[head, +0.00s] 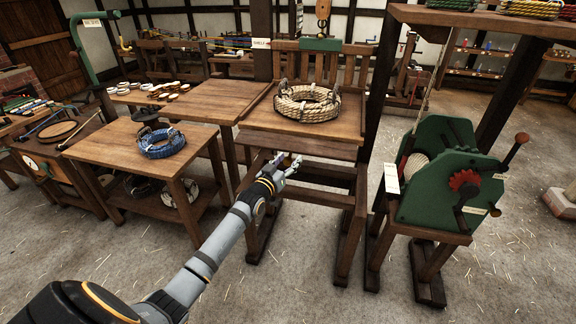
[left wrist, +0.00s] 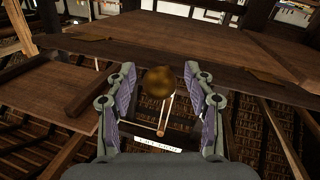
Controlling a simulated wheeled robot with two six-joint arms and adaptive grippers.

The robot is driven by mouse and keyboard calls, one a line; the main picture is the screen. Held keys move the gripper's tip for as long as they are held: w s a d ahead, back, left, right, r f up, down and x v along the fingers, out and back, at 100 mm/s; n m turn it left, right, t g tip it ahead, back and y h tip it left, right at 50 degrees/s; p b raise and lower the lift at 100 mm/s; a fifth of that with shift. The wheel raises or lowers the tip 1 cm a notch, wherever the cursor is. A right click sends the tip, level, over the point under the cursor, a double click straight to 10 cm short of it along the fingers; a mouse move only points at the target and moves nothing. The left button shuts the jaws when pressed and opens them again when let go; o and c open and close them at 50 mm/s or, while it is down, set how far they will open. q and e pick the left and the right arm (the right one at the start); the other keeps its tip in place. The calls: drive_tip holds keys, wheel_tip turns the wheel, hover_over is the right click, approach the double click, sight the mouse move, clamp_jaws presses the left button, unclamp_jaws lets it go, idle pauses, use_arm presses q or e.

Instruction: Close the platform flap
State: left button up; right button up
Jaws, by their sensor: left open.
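The wooden platform (head: 262,113) carries a coil of tan rope (head: 307,102). A flat board that looks like its flap (head: 300,148) runs along the platform's front edge, facing me; I cannot tell its exact angle. My left gripper (head: 288,163) is just below and in front of this board, open. In the left wrist view, a round brass knob (left wrist: 158,82) shows between the open fingers of my left gripper (left wrist: 160,90), with a thin rod below it. The fingers do not visibly close on the knob. A wide brown board (left wrist: 200,60) spans behind it. My right gripper is out of view.
A table with a blue rope coil (head: 162,142) stands to the left. A green crank machine (head: 436,175) stands close on the right. A pale label (left wrist: 160,144) lies below the knob. The floor (head: 310,290) in front is clear apart from straw.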

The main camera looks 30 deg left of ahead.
use_arm(q)
drive_tip(key=shift+c, duration=0.4)
clamp_jaws()
